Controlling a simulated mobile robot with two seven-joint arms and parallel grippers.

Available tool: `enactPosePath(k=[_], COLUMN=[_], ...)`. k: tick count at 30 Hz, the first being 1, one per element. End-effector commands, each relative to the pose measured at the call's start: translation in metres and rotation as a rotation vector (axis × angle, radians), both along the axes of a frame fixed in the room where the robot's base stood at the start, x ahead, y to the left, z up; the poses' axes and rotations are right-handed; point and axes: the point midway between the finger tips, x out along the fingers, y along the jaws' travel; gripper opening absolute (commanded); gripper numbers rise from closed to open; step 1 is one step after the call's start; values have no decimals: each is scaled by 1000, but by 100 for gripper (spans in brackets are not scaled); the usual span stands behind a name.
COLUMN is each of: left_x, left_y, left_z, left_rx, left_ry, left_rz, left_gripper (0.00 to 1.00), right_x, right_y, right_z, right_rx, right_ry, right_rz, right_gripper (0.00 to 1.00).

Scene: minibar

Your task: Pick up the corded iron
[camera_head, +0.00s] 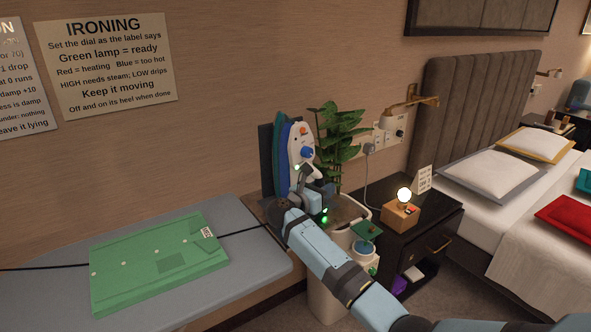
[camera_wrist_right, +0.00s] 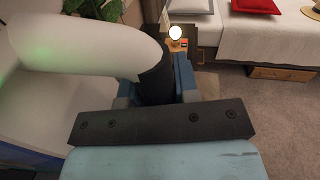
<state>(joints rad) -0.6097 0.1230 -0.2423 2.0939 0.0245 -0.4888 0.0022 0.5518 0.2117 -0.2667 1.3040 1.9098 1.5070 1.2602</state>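The corded iron (camera_head: 299,144), white with a blue soleplate edge and a blue dial, stands upright at the far right end of the ironing board (camera_head: 245,210), in front of a dark upright plate. Its white body (camera_wrist_right: 95,55) and black handle (camera_wrist_right: 154,78) fill the upper left and middle of the right wrist view. My right gripper (camera_head: 305,182) is at the iron's handle. In the right wrist view its blue fingers (camera_wrist_right: 157,90) lie close along both sides of the handle and look shut on it. The iron's base is partly hidden by my arm. My left gripper is not in view.
A green folded cloth (camera_head: 155,262) lies on the board, with a black cord beside it. A potted plant (camera_head: 341,135) stands behind the iron. A dark nightstand (camera_head: 425,232) holds a small lamp (camera_head: 404,195); the bed (camera_head: 520,215) is at the right.

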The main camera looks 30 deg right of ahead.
Motion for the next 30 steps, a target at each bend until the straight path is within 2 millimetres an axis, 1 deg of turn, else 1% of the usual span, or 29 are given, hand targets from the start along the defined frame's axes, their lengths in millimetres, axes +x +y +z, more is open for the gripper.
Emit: enactPosePath(k=[1, 10, 14, 17, 23, 30], left_x=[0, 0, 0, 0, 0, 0], left_y=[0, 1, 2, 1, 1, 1], left_z=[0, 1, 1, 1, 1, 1], left_rx=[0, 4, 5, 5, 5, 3], left_ry=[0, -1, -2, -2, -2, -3], left_rz=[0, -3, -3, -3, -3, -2], left_gripper=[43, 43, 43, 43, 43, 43], right_x=[0, 0, -1, -3, -10, -20], right_y=[0, 2, 7, 15, 41, 79], right_z=[3, 4, 10, 17, 32, 52], right_rx=[-1, 1, 1, 2, 3, 4], right_ry=[-8, -6, -7, -9, -10, -9], right_rz=[0, 1, 2, 3, 2, 3], right_gripper=[0, 0, 0, 0, 0, 0])
